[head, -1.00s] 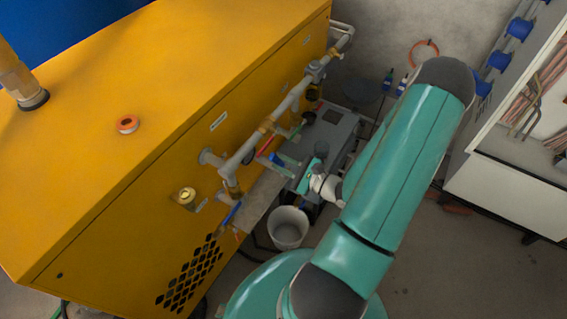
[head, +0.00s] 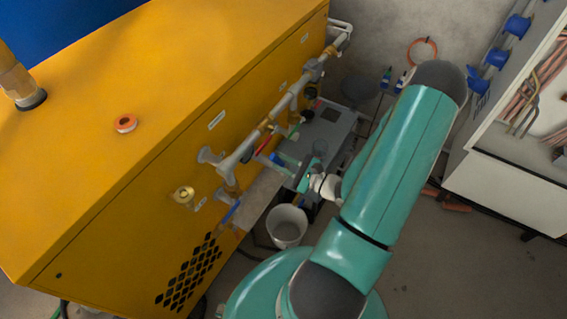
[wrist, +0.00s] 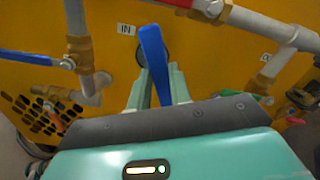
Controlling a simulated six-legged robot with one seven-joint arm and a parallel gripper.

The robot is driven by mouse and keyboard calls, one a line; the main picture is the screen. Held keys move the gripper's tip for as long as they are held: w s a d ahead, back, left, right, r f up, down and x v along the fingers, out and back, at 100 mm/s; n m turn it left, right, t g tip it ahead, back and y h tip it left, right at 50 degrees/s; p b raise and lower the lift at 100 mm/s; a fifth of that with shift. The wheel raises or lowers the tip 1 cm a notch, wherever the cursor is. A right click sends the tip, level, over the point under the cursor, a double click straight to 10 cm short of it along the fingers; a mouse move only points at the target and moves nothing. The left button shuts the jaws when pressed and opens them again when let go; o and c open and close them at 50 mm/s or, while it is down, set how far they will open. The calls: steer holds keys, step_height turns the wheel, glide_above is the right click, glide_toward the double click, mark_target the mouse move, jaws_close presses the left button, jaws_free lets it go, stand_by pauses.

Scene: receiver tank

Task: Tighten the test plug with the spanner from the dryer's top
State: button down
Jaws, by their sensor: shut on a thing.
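My gripper (wrist: 158,88) is shut on a blue flat bar (wrist: 152,50), which looks like the spanner's handle. It stands up between the teal fingers in the wrist view; its far end is not clear. In the head view my gripper (head: 282,161) is beside the pipework at the dryer's front, with a small blue piece at its tips. The yellow dryer (head: 130,75) has no spanner on the visible part of its top. A round brass fitting (head: 184,195), likely the test plug, sits on the dryer's front, left of my gripper and apart from it. I cannot pick it out in the wrist view.
Grey pipes (head: 240,153) with brass valves run along the dryer's front, close to my gripper. A pale bucket (head: 287,226) stands on the floor below. An orange tape roll (head: 125,124) lies on the dryer's top.

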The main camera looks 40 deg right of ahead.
steer(key=shift+w+d+f, duration=0.1)
steer(key=shift+d+f, duration=0.2)
steer(key=shift+f, duration=0.25)
steer(key=w+d+f+m, duration=0.1)
steer(key=w+d+m, duration=0.1)
steer(key=d+m, duration=0.5)
steer(key=w+d+f+m, duration=0.2)
steer(key=w+d+m, duration=0.1)
steer(key=d+m, duration=0.4)
steer(key=shift+f, duration=0.25)
stand_by(0.5)
steer(key=shift+r, duration=0.1)
steer(key=shift+s+a+r+n, duration=0.25)
steer(key=shift+a+r+n, duration=0.6)
steer(key=shift+n, duration=0.15)
